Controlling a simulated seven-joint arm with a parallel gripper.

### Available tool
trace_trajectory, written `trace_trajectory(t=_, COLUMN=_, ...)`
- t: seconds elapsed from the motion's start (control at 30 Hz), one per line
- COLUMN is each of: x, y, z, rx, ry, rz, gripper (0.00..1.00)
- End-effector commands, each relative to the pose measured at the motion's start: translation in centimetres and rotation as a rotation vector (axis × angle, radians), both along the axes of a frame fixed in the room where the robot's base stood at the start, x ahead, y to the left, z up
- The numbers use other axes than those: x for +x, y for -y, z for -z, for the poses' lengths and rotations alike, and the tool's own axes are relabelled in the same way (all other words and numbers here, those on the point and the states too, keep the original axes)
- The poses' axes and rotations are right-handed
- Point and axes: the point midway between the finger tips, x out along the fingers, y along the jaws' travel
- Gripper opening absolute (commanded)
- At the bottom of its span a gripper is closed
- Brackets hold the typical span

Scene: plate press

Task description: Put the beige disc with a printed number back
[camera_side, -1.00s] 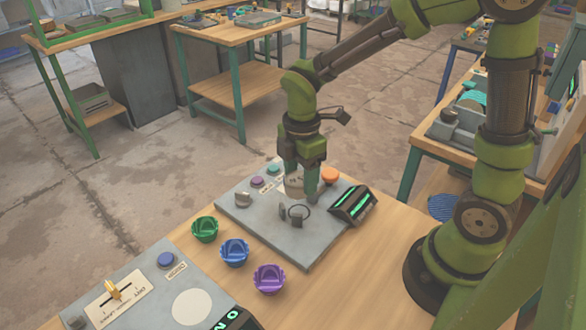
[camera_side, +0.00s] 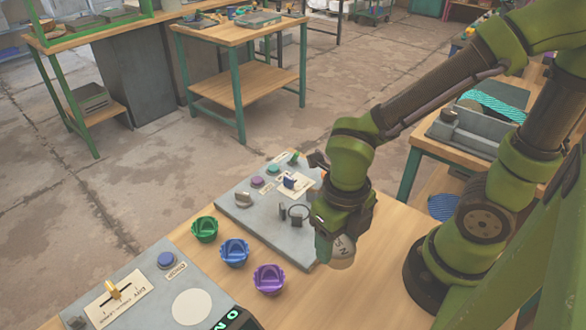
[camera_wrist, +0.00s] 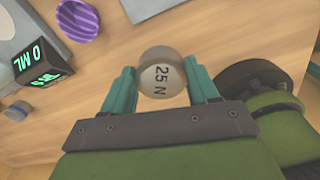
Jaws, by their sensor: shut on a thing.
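The beige disc (camera_side: 344,251), printed "25 N", is held by my gripper (camera_side: 336,238) beside the right edge of the grey board (camera_side: 255,215), over the wooden table. In the wrist view the disc (camera_wrist: 163,73) sits between the two teal fingers of my gripper (camera_wrist: 162,84), its number facing the camera. On the board, a small blue piece (camera_side: 290,181) stands on a pale label where the disc was a second ago. My arm hides the board's right corner. I cannot tell the disc's height above the table.
Green (camera_side: 204,229), blue (camera_side: 234,252) and purple (camera_side: 268,279) bowls stand in front of the board. A second grey panel (camera_side: 150,285) lies at the lower left. An upright ring (camera_side: 298,213) and knobs stand on the board. Bare wood shows around my gripper.

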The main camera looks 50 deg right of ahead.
Motion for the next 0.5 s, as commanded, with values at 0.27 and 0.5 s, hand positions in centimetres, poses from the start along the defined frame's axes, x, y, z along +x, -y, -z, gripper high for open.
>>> trace_trajectory(t=0.27, x=0.0, y=0.0, z=2.5, rx=0.000, ry=-0.005, rz=-0.095, gripper=0.16)
trace_trajectory(t=0.5, x=0.1, y=0.0, z=4.5, rx=0.000, ry=-0.001, rz=-0.091, gripper=0.16)
